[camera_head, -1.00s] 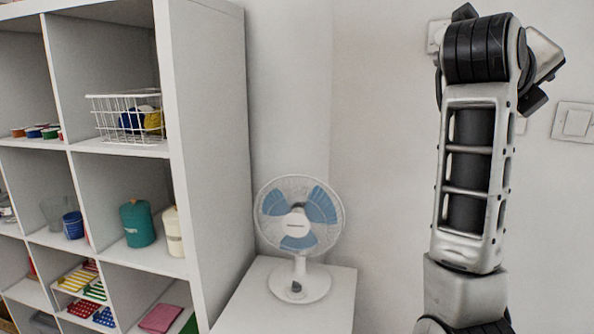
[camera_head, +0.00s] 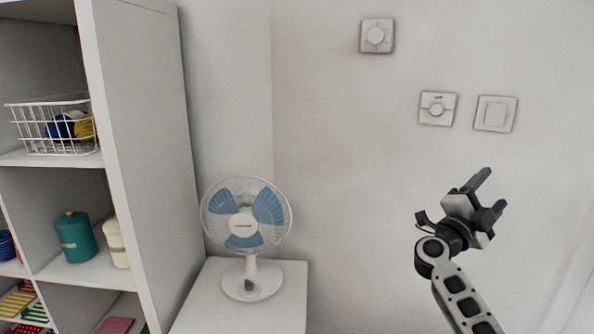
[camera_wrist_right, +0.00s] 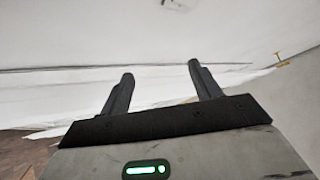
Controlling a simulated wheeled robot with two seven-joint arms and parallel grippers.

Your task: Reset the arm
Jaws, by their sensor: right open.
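My right gripper (camera_head: 486,190) is at the lower right of the head view, raised in front of the bare wall. Its two dark fingers point up and to the right, stand apart and hold nothing. In the right wrist view the same fingers (camera_wrist_right: 160,82) are spread with an empty gap between them. My right arm comes up from the bottom edge of the head view. My left gripper is in neither view.
A white shelf unit (camera_head: 150,130) with a wire basket (camera_head: 52,125) and canisters stands at the left. A desk fan (camera_head: 246,225) stands on a white cabinet (camera_head: 285,290). Wall switches (camera_head: 495,114) and a dial (camera_head: 377,36) are behind my gripper.

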